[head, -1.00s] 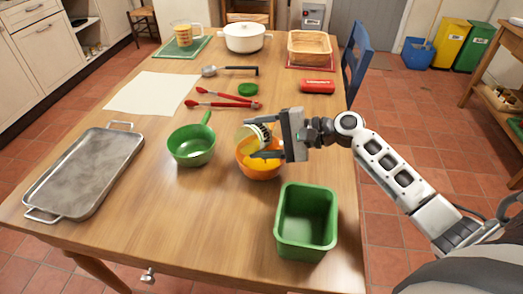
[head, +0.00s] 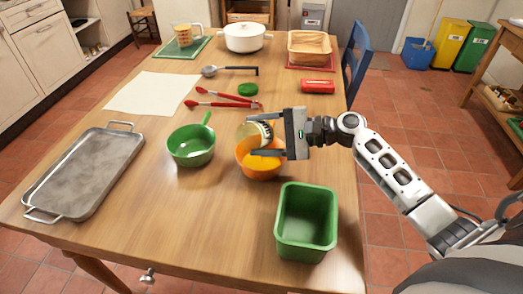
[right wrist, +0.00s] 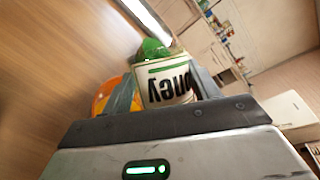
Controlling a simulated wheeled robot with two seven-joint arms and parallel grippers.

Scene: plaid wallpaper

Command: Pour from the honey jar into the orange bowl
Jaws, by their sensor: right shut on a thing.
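The honey jar (head: 256,130) has a pale label and is tilted above the orange bowl (head: 260,169). My right gripper (head: 262,140) is shut on the jar, with one finger showing in front, over the bowl. In the right wrist view the jar (right wrist: 168,84) sits between the fingers, its "honey" label upside down. The orange bowl (right wrist: 107,93) shows partly behind the left finger there. The jar's mouth and any flow from it cannot be made out. My left gripper is not in view.
A green pan (head: 191,147) stands left of the bowl, and a green bin (head: 306,225) in front of it. A green lid (head: 248,89), red tongs (head: 225,102) and a red packet (head: 317,86) lie behind. A metal tray (head: 85,172) is at the left.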

